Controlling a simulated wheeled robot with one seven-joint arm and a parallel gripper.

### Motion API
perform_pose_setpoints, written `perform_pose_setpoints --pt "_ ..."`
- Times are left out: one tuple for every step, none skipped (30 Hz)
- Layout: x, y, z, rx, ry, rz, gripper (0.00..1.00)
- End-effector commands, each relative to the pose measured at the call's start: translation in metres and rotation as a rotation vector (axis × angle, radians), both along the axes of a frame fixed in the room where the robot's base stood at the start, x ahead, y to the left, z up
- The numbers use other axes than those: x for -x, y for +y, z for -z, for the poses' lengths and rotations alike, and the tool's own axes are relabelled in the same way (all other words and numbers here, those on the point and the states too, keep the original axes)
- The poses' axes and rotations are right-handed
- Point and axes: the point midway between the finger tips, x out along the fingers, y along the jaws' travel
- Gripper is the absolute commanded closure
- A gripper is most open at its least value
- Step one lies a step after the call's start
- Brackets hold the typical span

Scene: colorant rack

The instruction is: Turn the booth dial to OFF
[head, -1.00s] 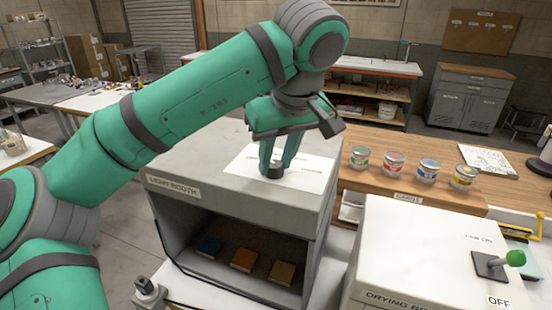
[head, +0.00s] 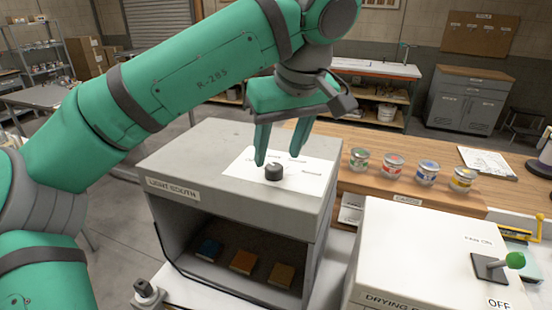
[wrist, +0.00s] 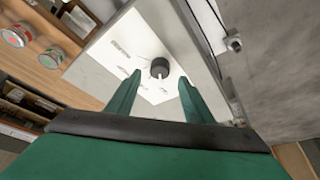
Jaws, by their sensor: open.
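The booth dial (head: 273,172) is a small dark knob on a white label plate (head: 245,172) on top of the grey light booth (head: 190,160). The plate carries small printed words that I cannot read clearly. My gripper (head: 278,158) is above the dial with its two green fingers spread apart and empty. In the wrist view the dial (wrist: 160,68) shows beyond and between the open fingertips (wrist: 158,82), apart from them. A light mark shows on the dial's side there. Which setting the dial points to I cannot tell.
The booth's open front holds blue, orange and tan blocks (head: 243,262). A white drying box (head: 420,250) with a green-knobbed lever (head: 514,260) stands at the right. Several paint cans (head: 393,165) line the wooden bench behind.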

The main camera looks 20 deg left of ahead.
Motion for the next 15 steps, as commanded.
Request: perform_pose_setpoints --pt "0.003 -0.002 -0.01 -0.002 -0.003 -0.002 0.53" --pt "0.004 -0.004 -0.016 -0.003 -0.004 -0.001 0.53" --pt "0.006 -0.006 -0.022 -0.002 -0.003 -0.002 0.53" --pt "0.008 -0.007 -0.027 -0.002 -0.003 -0.002 0.53" --pt "0.009 -0.009 -0.032 -0.002 -0.003 -0.002 0.53" --pt "0.011 -0.01 -0.037 -0.002 -0.003 -0.002 0.53" --pt "0.012 -0.012 -0.041 -0.003 -0.003 -0.001 0.53" --pt "0.013 -0.013 -0.045 -0.002 -0.002 -0.001 0.53" --pt "0.014 -0.014 -0.049 -0.001 -0.002 -0.002 0.53" --pt "0.015 -0.015 -0.052 -0.001 -0.002 -0.002 0.53" --pt "0.016 -0.015 -0.054 -0.001 -0.002 -0.001 0.53" --pt "0.017 -0.016 -0.057 -0.001 -0.002 -0.001 0.53" --pt "0.017 -0.017 -0.058 -0.001 -0.001 0.0 0.53" --pt "0.018 -0.017 -0.06 -0.001 -0.001 0.0 0.53" --pt "0.018 -0.018 -0.061 0.0 0.0 0.0 0.53"
